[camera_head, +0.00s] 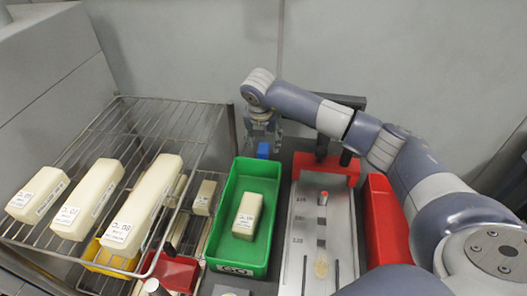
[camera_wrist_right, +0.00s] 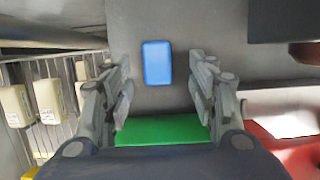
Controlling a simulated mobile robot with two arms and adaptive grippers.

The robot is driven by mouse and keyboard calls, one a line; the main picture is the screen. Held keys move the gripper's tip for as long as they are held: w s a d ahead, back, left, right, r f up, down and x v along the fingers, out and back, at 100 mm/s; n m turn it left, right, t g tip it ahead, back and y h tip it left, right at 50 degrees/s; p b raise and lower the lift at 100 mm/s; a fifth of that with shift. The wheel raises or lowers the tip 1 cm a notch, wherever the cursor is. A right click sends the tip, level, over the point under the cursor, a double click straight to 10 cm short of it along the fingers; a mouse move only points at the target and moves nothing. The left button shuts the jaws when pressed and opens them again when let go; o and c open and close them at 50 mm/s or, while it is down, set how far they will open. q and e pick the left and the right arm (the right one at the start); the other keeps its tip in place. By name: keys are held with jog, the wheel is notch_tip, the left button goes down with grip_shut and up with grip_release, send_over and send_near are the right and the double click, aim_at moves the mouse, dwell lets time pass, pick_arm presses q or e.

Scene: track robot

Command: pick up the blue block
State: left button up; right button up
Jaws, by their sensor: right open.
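The blue block (camera_head: 263,150) stands on the grey surface just behind the green bin (camera_head: 227,220) in the head view. In the right wrist view the blue block (camera_wrist_right: 157,63) lies ahead of the fingertips and between their lines, and neither finger touches it. My right gripper (camera_wrist_right: 160,75) is open and empty. In the head view the right gripper (camera_head: 263,132) hangs close above the blue block, pointing down, and its fingers are small there. My left gripper is not in view.
A wire rack (camera_head: 160,118) with several cream blocks stands at the left. The green bin holds one cream block (camera_head: 248,216). A red holder (camera_head: 325,168) and a metal tray (camera_head: 345,240) stand at the right. A grey wall is close behind.

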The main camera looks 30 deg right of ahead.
aim_at(263, 149)
jog(key=x, duration=0.1)
jog(key=p+x, duration=0.1)
jog(key=x, duration=0.1)
jog(key=shift+w+a+f, duration=0.1)
jog(key=shift+a+f, duration=0.05)
jog(key=shift+f, duration=0.15)
jog(key=shift+w+f, duration=0.1)
jog(key=shift+f, duration=0.35)
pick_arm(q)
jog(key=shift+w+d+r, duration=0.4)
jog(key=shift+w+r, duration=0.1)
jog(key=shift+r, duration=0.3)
pick_arm(e)
jog(key=c, duration=1.1)
jog(key=shift+c, duration=0.2)
jog(key=shift+w+r, duration=0.1)
jog(key=shift+r, duration=0.55)
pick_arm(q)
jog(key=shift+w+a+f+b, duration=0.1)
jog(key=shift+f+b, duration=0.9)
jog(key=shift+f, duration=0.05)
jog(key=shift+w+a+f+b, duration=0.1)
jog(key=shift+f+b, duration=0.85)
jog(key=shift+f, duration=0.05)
pick_arm(e)
notch_tip(263, 149, up, 27)
